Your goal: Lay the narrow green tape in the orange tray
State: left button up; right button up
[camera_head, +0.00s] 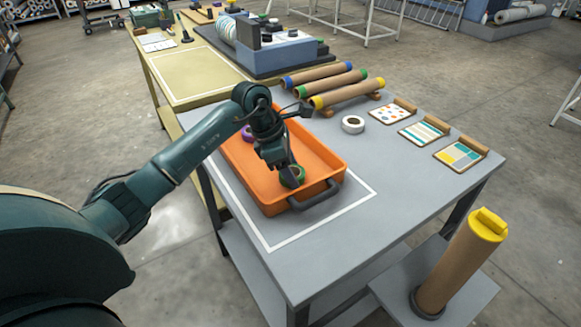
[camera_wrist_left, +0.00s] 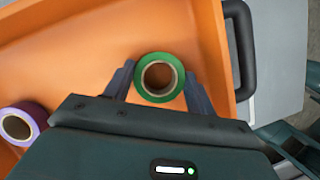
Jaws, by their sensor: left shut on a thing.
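The narrow green tape (camera_head: 292,177) is a green roll with a tan core, at the near right end of the orange tray (camera_head: 322,158). My left gripper (camera_head: 290,172) reaches down into the tray and is shut on the tape. In the left wrist view the green tape (camera_wrist_left: 159,77) sits between the two dark fingers, over the orange tray floor (camera_wrist_left: 100,50). I cannot tell whether the tape touches the floor. A purple tape (camera_head: 248,132) lies in the tray's far left part and also shows in the left wrist view (camera_wrist_left: 20,124). My right gripper is not in view.
A white tape roll (camera_head: 353,124) stands right of the tray. Cardboard tubes with coloured ends (camera_head: 345,93) lie behind it on the grey table. Several sample cards (camera_head: 424,131) line the right side. A yellow-capped tube (camera_head: 463,262) stands at the near right. The table's front is clear.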

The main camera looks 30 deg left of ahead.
pick_arm(q)
jog(key=o, duration=1)
jog(key=shift+f, duration=0.15)
jog(key=shift+c, duration=0.2)
jog(key=shift+r, duration=0.35)
jog(key=v, duration=1.1)
jog(key=shift+r, duration=0.35)
jog(key=shift+a, duration=0.15)
